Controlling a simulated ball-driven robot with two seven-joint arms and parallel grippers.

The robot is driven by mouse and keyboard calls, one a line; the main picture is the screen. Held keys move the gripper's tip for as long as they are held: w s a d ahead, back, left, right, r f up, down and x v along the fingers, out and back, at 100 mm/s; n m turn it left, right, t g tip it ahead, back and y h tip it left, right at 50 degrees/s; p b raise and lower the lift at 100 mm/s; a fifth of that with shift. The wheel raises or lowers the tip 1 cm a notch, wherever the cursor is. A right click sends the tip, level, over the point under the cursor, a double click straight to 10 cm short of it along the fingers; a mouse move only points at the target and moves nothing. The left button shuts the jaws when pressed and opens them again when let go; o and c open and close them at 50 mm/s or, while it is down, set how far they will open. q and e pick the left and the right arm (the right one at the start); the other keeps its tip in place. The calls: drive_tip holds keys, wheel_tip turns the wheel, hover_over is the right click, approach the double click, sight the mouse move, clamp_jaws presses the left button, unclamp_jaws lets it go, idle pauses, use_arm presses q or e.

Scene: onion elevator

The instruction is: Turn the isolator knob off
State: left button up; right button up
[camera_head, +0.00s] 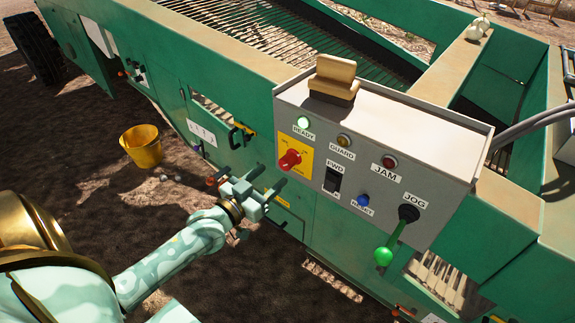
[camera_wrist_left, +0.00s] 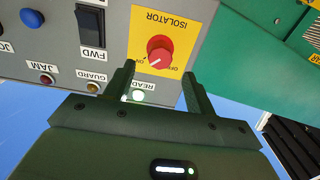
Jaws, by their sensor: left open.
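The isolator knob (camera_head: 290,160) is red and sits on a yellow plate (camera_head: 304,154) at the left of the grey control box. In the left wrist view, which shows the panel upside down, the knob (camera_wrist_left: 160,50) lies ahead, between the lines of the two fingers. Its pale mark appears turned toward the ON label. My left gripper (camera_head: 270,182) is open and empty, just short of the knob and apart from it. Its fingers (camera_wrist_left: 159,78) also show in the left wrist view. My right gripper is not in view.
The control box (camera_head: 420,135) also carries a lit READY lamp (camera_head: 303,122), a black FWD switch (camera_head: 333,180), a blue button (camera_head: 362,200) and a green-ended JOG lever (camera_head: 384,256). A yellow bucket (camera_head: 143,148) stands on the ground at left.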

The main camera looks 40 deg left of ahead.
sight(283, 166)
use_arm(q)
drive_tip(key=w, duration=0.2)
drive_tip(key=w+b, duration=0.1)
drive_tip(key=w, duration=0.4)
drive_tip(key=shift+d, duration=0.25)
drive_tip(key=c, duration=1)
